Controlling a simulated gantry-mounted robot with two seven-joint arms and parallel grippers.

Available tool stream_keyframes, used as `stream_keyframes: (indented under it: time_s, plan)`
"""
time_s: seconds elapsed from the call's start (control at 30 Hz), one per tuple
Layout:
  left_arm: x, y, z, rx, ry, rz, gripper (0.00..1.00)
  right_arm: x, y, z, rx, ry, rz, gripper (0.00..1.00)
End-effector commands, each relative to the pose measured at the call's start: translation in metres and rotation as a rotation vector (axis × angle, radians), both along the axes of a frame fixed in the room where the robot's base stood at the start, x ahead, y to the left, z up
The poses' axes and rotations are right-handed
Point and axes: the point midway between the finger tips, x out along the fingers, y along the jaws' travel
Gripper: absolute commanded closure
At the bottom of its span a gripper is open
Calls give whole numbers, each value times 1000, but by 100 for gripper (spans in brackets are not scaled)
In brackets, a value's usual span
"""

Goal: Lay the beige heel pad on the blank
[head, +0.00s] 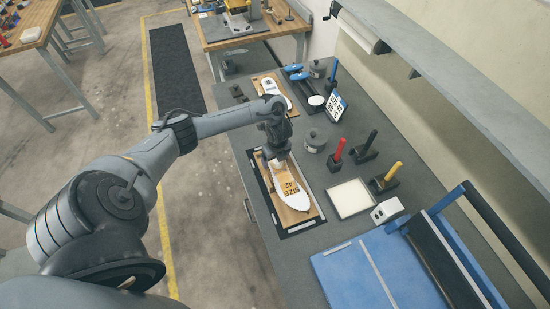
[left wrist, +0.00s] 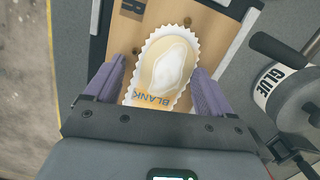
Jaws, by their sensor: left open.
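The blank, a white sole shape marked "SIZE 42" (head: 291,192), lies on a wooden board (head: 313,211) in the head view. In the left wrist view its heel end has a scalloped white edge (left wrist: 193,47) and a "BLANK" label. A beige oval, seemingly the heel pad (left wrist: 148,72), lies over that heel end, with a whitish patch in its middle. My left gripper (head: 278,158) is over the heel end. Its open fingers (left wrist: 158,92) stand on either side of the oval; contact cannot be judged. My right gripper is not in view.
A glue pot (left wrist: 272,85) stands right of the board; it also shows in the head view (head: 314,141). Red (head: 337,152), black (head: 367,146) and yellow-handled (head: 390,174) tools, a white tray (head: 350,198) and a blue machine (head: 375,274) stand further right. Another sole (head: 275,90) lies behind.

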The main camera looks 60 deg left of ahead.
Motion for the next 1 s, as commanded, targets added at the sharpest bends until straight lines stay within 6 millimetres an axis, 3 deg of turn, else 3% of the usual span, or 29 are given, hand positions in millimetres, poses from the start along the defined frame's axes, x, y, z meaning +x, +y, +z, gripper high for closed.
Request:
stream_keyframes:
  time_s: [0.27, 0.7, 0.87, 1.0]
  plan:
    - [2, -2, 25, 0, -4, -1, 13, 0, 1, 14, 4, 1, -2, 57]
    - [1, -11, 103, 1, -3, -1, 13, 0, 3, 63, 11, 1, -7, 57]
    - [2, -15, 116, 0, -4, -2, 13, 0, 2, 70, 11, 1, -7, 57]
    - [5, -35, 112, -14, -27, -24, 13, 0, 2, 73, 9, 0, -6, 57]
